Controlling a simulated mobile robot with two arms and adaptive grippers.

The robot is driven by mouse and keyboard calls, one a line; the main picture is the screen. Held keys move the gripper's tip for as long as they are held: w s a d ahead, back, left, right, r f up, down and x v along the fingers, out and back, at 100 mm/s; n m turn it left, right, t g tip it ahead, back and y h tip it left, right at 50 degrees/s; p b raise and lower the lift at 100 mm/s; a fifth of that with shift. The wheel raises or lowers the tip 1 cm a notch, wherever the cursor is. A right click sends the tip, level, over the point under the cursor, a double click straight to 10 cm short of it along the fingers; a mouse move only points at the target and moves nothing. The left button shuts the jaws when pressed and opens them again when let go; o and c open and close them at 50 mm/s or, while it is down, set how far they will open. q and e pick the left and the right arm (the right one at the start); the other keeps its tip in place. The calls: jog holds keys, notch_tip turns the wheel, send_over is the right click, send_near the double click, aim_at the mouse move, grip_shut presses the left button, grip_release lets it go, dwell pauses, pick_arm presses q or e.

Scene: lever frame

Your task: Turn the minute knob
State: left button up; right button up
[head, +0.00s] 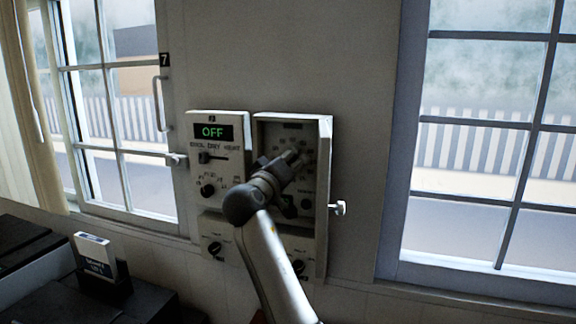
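A wall-mounted control panel (229,130) shows a green "OFF" display (212,132), a slider (205,157) and a small black knob (207,190). Beside it on the right is an open box (323,160) with a dotted dial face inside. A lower panel carries two black knobs, at left (214,248) and right (298,266). The labels are too small to read, so I cannot tell which knob is the minute knob. My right gripper (297,158) is in front of the open box; its fingers are small and dark, and my arm hides part of the box and lower panel.
A latch (338,208) sticks out right of the box. A window with a handle (158,104) stands at left, and a larger window (487,130) at right. A dark desk with a white-and-blue box (96,255) is at lower left. Bare wall lies above the panel.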

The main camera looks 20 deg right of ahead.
jog(key=shift+f, duration=0.1)
jog(key=v, duration=0.7)
jog(key=shift+s, duration=0.2)
jog(key=shift+a, duration=0.15)
